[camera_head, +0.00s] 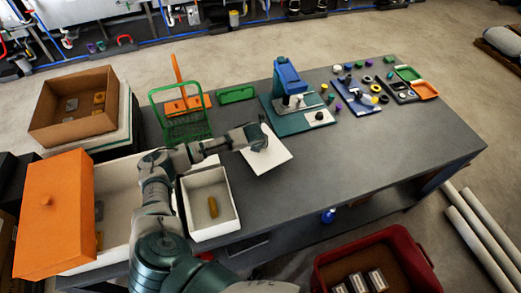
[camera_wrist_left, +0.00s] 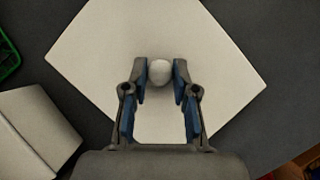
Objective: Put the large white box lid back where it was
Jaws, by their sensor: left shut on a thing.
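The white box lid (camera_head: 268,158) is a flat square plate over the grey table, to the right of the open white box (camera_head: 211,190). In the left wrist view the lid (camera_wrist_left: 160,25) fills the middle, with a round pale knob (camera_wrist_left: 159,71) on top. My left gripper (camera_head: 258,138) is over the lid; in the wrist view its blue-padded fingers (camera_wrist_left: 160,80) are shut on the knob. I cannot tell whether the lid touches the table. The open white box holds a yellowish piece (camera_head: 212,207). My right gripper is not in view.
A green wire basket (camera_head: 182,115) stands behind the arm. A blue-and-teal press (camera_head: 288,85) and small parts occupy the back right; the table's front right is clear.

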